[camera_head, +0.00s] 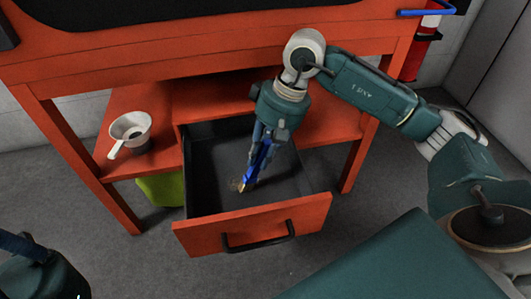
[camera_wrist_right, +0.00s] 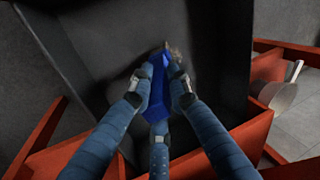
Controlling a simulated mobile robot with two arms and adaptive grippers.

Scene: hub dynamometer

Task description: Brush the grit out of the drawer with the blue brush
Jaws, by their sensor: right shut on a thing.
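The drawer (camera_head: 210,190) is pulled out of the red bench; its dark floor shows, and its red front has a black handle. My right gripper (camera_head: 259,148) reaches down into the drawer, shut on the blue brush (camera_head: 252,172). The brush points down, its pale tip at the drawer floor. In the right wrist view the brush (camera_wrist_right: 158,92) lies between the fingers of the gripper (camera_wrist_right: 160,85). Brownish grit (camera_head: 236,185) shows by the brush tip; how much the brush hides I cannot tell. The left arm shows at the lower left, but its fingers are out of frame.
A white cup-like container with a handle (camera_head: 131,128) stands on the red shelf left of the drawer. A green bin (camera_head: 162,190) is below that shelf. A red extinguisher (camera_head: 421,48) is at the upper right. The bench top overhangs the drawer's back.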

